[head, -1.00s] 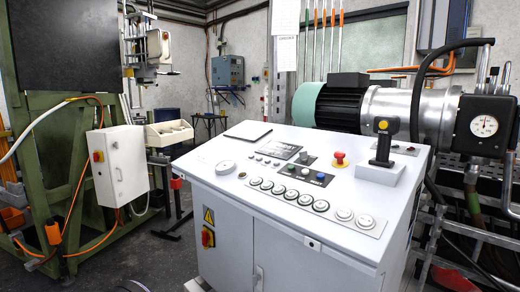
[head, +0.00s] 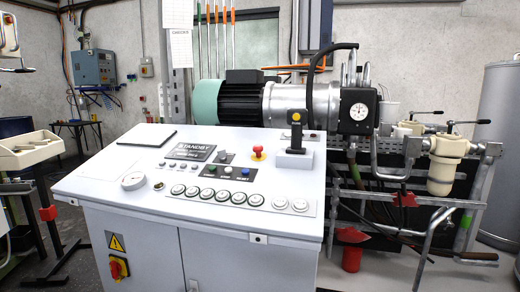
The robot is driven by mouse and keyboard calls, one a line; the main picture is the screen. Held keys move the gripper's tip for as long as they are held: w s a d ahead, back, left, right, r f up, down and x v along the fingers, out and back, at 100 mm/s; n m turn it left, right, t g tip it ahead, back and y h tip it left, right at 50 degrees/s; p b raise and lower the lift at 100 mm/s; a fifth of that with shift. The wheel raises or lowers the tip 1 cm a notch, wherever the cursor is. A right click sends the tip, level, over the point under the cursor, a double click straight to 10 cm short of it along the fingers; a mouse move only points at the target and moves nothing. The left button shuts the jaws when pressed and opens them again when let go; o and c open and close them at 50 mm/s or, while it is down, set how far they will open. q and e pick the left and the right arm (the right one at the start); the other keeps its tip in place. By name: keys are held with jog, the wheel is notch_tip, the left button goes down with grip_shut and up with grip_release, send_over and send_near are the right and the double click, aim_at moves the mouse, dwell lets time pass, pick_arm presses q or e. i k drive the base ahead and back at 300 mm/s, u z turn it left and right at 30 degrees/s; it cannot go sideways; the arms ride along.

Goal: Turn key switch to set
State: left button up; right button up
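The white control console (head: 110,185) stands in the middle of the head view. Its sloped top carries a display panel (head: 188,148) reading "STANDBY", small round controls (head: 187,171) below it, and a dark plate (head: 227,171) with coloured buttons and a label that looks like "RESET". A row of round white-faced dials (head: 215,195) runs along the front. I cannot tell which small control is the key switch; it is too small to make out. Neither of my grippers is in view.
A red emergency button (head: 258,152) and a black joystick (head: 297,135) rise from the console top. A motor (head: 242,100) stands behind; pipes and a filter (head: 445,160) are at right. A tray stand (head: 30,148) is at left.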

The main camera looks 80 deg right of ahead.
aim_at(222, 154)
jog(key=z, duration=2.65)
